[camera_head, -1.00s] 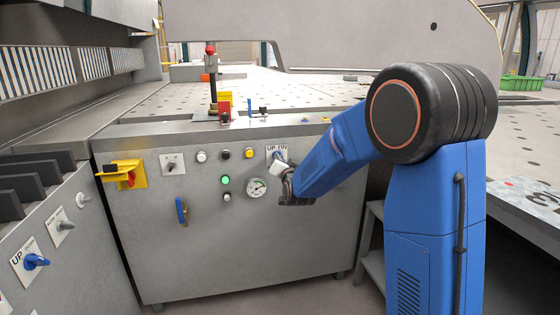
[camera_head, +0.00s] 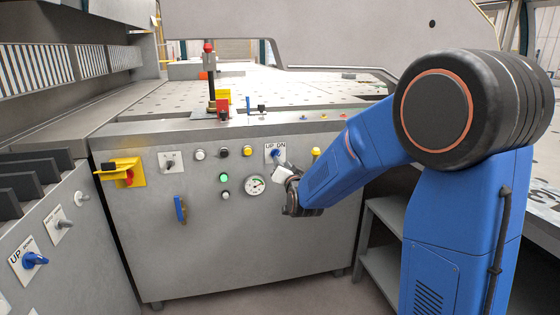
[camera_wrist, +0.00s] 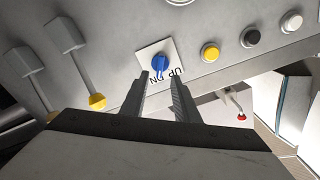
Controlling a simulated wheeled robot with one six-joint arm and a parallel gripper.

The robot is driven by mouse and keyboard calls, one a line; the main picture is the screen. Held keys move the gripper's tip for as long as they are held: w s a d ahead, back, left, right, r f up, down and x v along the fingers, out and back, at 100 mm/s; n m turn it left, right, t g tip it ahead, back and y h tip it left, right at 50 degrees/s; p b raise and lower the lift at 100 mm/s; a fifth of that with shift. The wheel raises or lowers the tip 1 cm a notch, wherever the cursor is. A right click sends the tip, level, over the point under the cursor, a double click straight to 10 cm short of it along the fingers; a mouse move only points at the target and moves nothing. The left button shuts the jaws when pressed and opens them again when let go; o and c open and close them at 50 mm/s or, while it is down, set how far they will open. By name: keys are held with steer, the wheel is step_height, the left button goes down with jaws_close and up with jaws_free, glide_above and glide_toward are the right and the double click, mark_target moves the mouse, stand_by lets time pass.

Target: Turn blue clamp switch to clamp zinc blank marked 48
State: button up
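A blue switch (camera_head: 276,153) on a white plate marked UP DN sits on the grey front panel, near its upper right. In the wrist view the blue knob (camera_wrist: 161,63) stands just beyond my fingertips. My gripper (camera_wrist: 162,82) is open and empty, with its two fingers apart and the knob's plate between and beyond them. In the head view my gripper is just below and right of the switch, partly hidden by its own wrist. I cannot make out a blank marked 48.
A second blue switch (camera_head: 35,260) is on the left panel. Yellow button (camera_head: 247,151), black button (camera_head: 224,153), green light (camera_head: 224,178) and gauge (camera_head: 255,185) lie left of the gripper. A yellow knob (camera_head: 316,152) is close on the right. The floor in front is clear.

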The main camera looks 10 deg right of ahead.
steer(key=s, duration=1)
steer(key=shift+s, duration=0.35)
stand_by(0.6)
steer(key=s+d+f+n+g, duration=0.2)
steer(key=s+g, duration=0.2)
steer(key=s, duration=0.8)
steer(key=s+d+f+n+g, duration=0.2)
steer(key=s+g, duration=0.2)
steer(key=s, duration=0.9)
steer(key=s+d+f+n+g, duration=0.2)
steer(key=s+g, duration=0.3)
steer(key=s, duration=0.7)
steer(key=shift+s+d+f, duration=0.15)
steer(key=shift+s+f, duration=0.1)
steer(key=shift+f, duration=0.25)
